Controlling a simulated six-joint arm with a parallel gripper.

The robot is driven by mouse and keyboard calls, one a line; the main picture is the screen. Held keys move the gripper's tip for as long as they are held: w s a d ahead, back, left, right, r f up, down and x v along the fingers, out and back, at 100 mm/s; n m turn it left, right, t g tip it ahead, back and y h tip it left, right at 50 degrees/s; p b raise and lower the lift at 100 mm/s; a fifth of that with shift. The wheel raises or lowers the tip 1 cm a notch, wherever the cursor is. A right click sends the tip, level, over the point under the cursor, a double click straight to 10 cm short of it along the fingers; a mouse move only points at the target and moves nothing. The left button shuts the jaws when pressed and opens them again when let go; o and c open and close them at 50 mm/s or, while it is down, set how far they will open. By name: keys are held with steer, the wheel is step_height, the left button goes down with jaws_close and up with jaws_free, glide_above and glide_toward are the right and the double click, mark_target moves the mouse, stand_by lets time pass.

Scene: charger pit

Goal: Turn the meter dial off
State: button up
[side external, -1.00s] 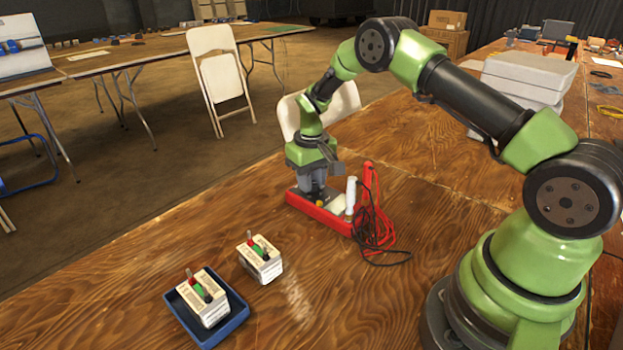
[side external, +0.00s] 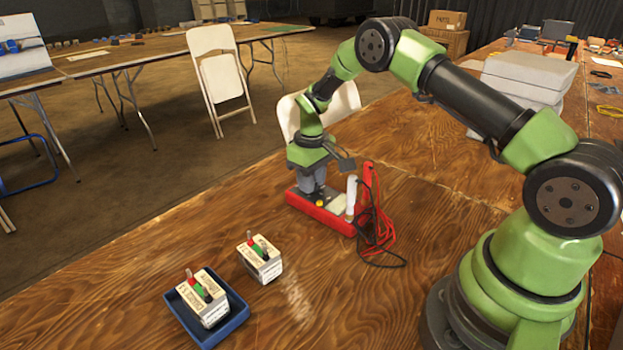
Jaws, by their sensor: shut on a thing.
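The meter (side external: 341,224) is a red-cased box lying on the wooden table in the side external view, with a pale face and a small yellow spot. Red and black leads and a white probe stand at its right end. My gripper (side external: 314,190) points down over the left part of the meter's face and is shut on the meter dial. The dial itself is hidden by the gripper, so its setting cannot be seen.
A white battery-like block (side external: 260,258) stands on the table, left of the meter. A similar block (side external: 203,297) sits in a blue tray (side external: 235,323). Loose leads (side external: 380,232) lie right of the meter. The table's front middle is clear.

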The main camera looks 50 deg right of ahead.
steer(key=o, duration=0.9)
step_height(320, 180, up, 10)
steer(key=s+a+r+m+t, duration=0.1)
steer(key=s+a+r, duration=0.15)
steer(key=r, duration=0.25)
steer(key=s+a+r+t, duration=0.1)
steer(key=s+a+r, duration=0.1)
steer(key=s+r, duration=0.3)
steer(key=s+a+r+m+t, duration=0.1)
steer(key=s+a+r+t, duration=0.1)
steer(key=r, duration=0.4)
steer(key=s+a+t, duration=0.1)
steer(key=s, duration=0.4)
steer(key=s+a+r+m+t+y, duration=0.1)
steer(key=s+a, duration=0.1)
steer(key=s, duration=0.3)
steer(key=s+a+m+t+y, duration=0.1)
steer(key=s, duration=0.4)
steer(key=shift+s+a+r, duration=0.15)
steer(key=shift+s+a, duration=0.2)
